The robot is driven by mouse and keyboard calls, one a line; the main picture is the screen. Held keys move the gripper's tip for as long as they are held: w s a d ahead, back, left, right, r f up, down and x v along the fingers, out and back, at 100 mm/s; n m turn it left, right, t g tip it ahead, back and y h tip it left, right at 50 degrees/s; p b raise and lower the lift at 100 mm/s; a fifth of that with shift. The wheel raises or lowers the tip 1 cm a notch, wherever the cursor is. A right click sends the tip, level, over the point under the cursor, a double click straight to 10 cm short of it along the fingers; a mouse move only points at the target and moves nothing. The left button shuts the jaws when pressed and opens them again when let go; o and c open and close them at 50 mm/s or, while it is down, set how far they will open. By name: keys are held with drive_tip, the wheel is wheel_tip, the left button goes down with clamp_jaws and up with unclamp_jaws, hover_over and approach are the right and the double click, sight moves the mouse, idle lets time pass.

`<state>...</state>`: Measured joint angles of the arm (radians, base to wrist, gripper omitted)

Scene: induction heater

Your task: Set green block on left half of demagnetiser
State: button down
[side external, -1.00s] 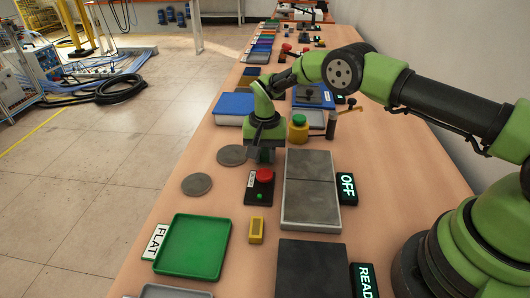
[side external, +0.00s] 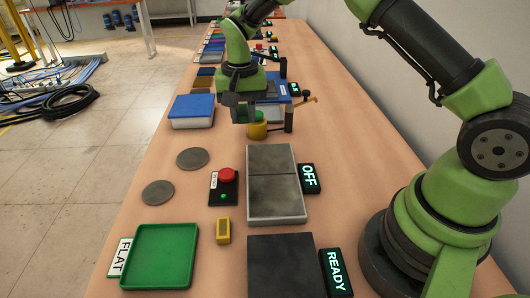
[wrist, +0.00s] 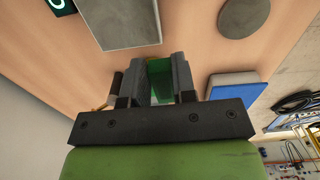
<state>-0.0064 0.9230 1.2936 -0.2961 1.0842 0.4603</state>
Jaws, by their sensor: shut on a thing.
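My gripper (side external: 245,108) is shut on the green block (wrist: 160,76), which shows between the two fingers in the wrist view. The gripper is raised above the bench, beyond the far end of a grey two-plate slab (side external: 272,205) that looks like the demagnetiser. A seam across the slab splits it into two halves, both bare. Part of the slab also shows at the top of the wrist view (wrist: 125,22). The block is apart from it.
A lit OFF sign (side external: 310,178) stands beside the slab. A red button box (side external: 225,187), yellow block (side external: 223,231), green tray (side external: 160,256) and two grey discs (side external: 192,158) lie left of it.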

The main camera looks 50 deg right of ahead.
drive_tip(key=r, duration=0.1)
hover_over(271, 163)
wheel_tip(271, 163, down, 10)
drive_tip(key=shift+r, duration=0.1)
idle(0.4)
drive_tip(key=shift+f, duration=0.2)
drive_tip(key=c, duration=0.9)
unclamp_jaws()
drive_tip(key=shift+r, duration=0.1)
